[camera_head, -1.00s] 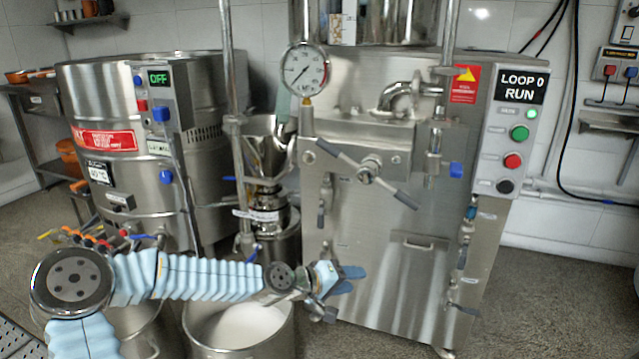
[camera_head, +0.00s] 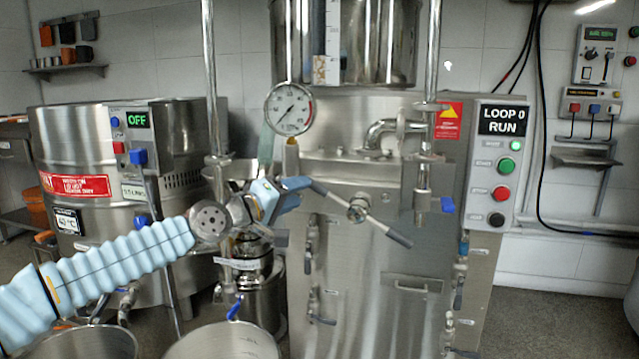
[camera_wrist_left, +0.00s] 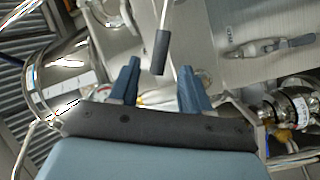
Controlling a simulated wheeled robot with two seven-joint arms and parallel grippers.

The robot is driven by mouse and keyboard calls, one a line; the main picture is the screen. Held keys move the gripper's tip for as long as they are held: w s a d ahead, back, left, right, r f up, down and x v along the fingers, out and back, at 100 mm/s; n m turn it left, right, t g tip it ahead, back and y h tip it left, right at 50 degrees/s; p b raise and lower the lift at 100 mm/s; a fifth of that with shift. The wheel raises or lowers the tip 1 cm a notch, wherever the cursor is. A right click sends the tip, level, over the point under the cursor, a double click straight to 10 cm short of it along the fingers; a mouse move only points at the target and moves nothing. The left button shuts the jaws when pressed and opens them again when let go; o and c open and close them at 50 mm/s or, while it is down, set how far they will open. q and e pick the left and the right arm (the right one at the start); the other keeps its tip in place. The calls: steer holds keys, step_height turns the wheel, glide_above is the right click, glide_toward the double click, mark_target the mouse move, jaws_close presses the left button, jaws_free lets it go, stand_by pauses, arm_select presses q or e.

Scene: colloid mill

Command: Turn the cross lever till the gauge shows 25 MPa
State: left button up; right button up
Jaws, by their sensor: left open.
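The cross lever (camera_head: 358,209) is on the front of the steel machine, a hub with a slanted bar and dark grips. Its lower right grip (camera_head: 398,238) is clear. Its upper left end is close to the tips of my left gripper (camera_head: 298,187), which partly hide it. In the left wrist view the blue fingers (camera_wrist_left: 158,80) are apart and a dark lever grip (camera_wrist_left: 162,52) lies in line with the gap between them; I cannot tell if they touch it. The round gauge (camera_head: 289,109) stands above the lever; its numbers are too small to read.
A control panel (camera_head: 497,165) reading "LOOP 0 RUN" is right of the lever. A steel vat (camera_head: 75,150) with an "OFF" display stands at the left. A vertical pipe (camera_head: 209,80) and a lower drawer-like handle (camera_head: 412,284) are nearby. A steel pot (camera_head: 225,342) is below my arm.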

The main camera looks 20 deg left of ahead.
mark_target(312, 188)
arm_select(q)
steer(key=p+x, duration=0.2)
steer(key=x, duration=0.5)
steer(key=shift+w+d+r, duration=0.1)
steer(key=shift+w+d, duration=0.25)
steer(key=shift+w, duration=0.3)
jaws_close()
